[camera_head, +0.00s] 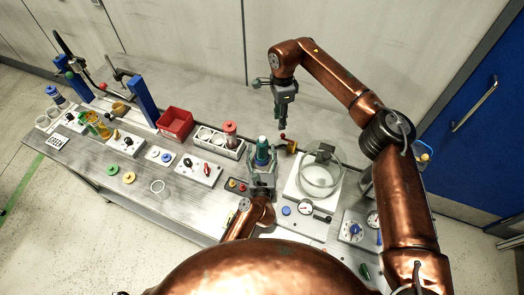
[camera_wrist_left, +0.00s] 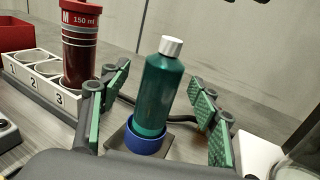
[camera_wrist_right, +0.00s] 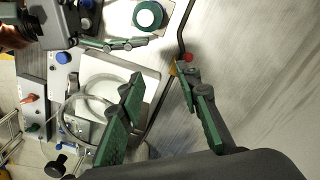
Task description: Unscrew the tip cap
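In the head view the bottle (camera_head: 262,150) is near the middle of the bench. My left gripper (camera_head: 263,166) is open low at the bottle, its fingers on either side with visible gaps in the left wrist view. My right gripper (camera_head: 282,117) is above and behind the bottle, pointing down. In the right wrist view its fingers (camera_wrist_right: 165,98) are spread and empty. The cap (camera_wrist_right: 149,15) shows from above at that view's top edge.
A rack (camera_wrist_left: 48,92) with a red-capped tube (camera_wrist_left: 79,45) stands left of the bottle. A glass vessel (camera_head: 322,177) and gauge (camera_head: 305,208) are to the right. A red bin (camera_head: 175,123) sits farther left. A red-ended lever (camera_wrist_right: 188,57) is near the bottle.

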